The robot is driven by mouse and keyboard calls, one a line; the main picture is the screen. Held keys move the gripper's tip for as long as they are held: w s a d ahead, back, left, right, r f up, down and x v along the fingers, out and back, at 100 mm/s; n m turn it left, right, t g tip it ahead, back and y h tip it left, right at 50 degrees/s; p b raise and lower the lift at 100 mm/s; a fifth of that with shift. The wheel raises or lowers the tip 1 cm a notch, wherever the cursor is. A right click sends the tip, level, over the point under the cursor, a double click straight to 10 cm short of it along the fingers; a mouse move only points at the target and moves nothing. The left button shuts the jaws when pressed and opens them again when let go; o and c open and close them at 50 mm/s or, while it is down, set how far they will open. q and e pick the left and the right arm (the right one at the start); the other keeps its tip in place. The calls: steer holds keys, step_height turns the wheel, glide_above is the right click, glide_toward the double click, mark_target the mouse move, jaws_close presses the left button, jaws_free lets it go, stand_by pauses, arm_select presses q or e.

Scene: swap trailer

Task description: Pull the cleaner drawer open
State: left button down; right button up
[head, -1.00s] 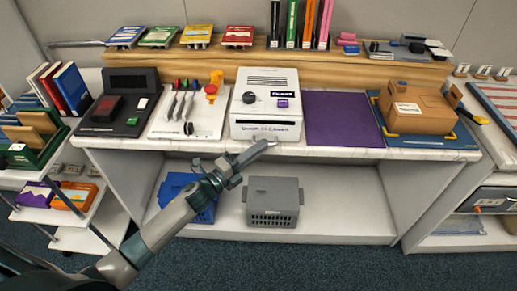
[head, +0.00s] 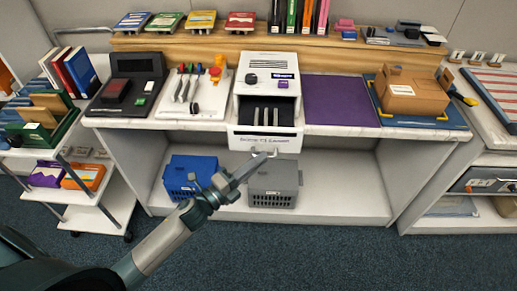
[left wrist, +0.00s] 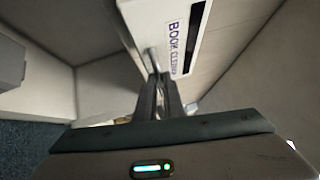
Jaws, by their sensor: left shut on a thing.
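The white cleaner machine (head: 265,68) stands on the counter with a dark knob and a purple button. Its drawer (head: 264,138) is out past the counter's front edge, with a dark inside holding several grey upright strips. In the left wrist view the drawer front (left wrist: 186,35) carries a label that reads "BOOK CLEANER", partly cut off. My left gripper (head: 266,158) is just below and in front of the drawer front, shut on its handle. The left gripper's fingers (left wrist: 160,95) hide most of the handle. My right gripper is in neither view.
A purple mat (head: 340,100) lies right of the machine, then a cardboard box (head: 412,92). A white tray with tools (head: 190,95) stands at left. Blue (head: 188,172) and grey (head: 275,183) crates sit on the shelf below. The floor in front is clear.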

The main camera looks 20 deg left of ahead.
arm_select(q)
steer(key=s+d, duration=0.2)
steer(key=s, duration=0.4)
steer(key=shift+s, duration=0.35)
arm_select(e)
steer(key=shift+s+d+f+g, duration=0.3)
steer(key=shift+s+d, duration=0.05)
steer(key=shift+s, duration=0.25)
arm_select(q)
steer(key=c, duration=2.2)
jaws_free()
steer(key=shift+o, duration=0.2)
steer(key=shift+a, duration=0.1)
